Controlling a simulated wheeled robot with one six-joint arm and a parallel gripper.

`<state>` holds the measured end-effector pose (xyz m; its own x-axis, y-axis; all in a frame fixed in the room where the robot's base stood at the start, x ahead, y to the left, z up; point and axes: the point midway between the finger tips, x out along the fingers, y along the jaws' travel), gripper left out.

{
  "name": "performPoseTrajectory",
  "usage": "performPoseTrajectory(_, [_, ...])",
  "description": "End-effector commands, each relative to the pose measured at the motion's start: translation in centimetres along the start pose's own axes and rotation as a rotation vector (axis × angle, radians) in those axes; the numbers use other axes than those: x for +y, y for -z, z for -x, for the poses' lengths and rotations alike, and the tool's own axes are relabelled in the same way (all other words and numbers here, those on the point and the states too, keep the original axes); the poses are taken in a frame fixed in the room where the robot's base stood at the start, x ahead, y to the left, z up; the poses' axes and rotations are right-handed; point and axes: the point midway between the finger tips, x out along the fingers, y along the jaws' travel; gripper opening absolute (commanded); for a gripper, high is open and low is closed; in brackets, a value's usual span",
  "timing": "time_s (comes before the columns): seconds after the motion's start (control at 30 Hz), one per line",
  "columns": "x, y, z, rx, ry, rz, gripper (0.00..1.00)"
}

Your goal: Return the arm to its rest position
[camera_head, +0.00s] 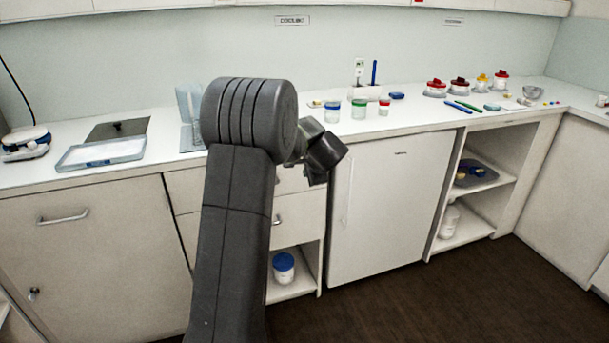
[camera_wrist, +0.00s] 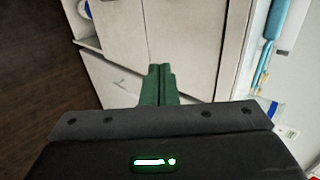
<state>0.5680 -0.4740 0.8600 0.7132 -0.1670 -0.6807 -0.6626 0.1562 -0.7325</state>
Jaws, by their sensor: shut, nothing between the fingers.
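My arm rises in the middle of the head view, bent at a thick dark elbow, with its forearm pointing away toward the counter front. My gripper is hidden behind the arm in the head view, where only dark wrist parts show right of the elbow. In the wrist view, my gripper (camera_wrist: 158,84) shows two green fingers pressed together with nothing between them. The fingers point at the white cabinet fronts (camera_wrist: 190,40) and touch nothing that I can see.
Below are drawers, a white door (camera_head: 375,210) and open shelves (camera_head: 465,232). Dark floor (camera_head: 450,300) lies clear at the lower right.

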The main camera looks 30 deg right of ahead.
Motion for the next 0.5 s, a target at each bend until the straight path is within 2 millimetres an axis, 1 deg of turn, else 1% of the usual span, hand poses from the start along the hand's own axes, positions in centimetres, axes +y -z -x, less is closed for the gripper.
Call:
performPoseTrajectory(0.03, [0.02, 0.0, 0.38, 0.0, 0.0, 0.0, 0.0])
performPoseTrajectory(0.17, [0.09, -0.05, 0.73, -0.001, -0.002, -0.001, 0.0])
performPoseTrajectory(0.5, [0.1, -0.04, 0.55, -0.002, -0.002, 0.0, 0.0])
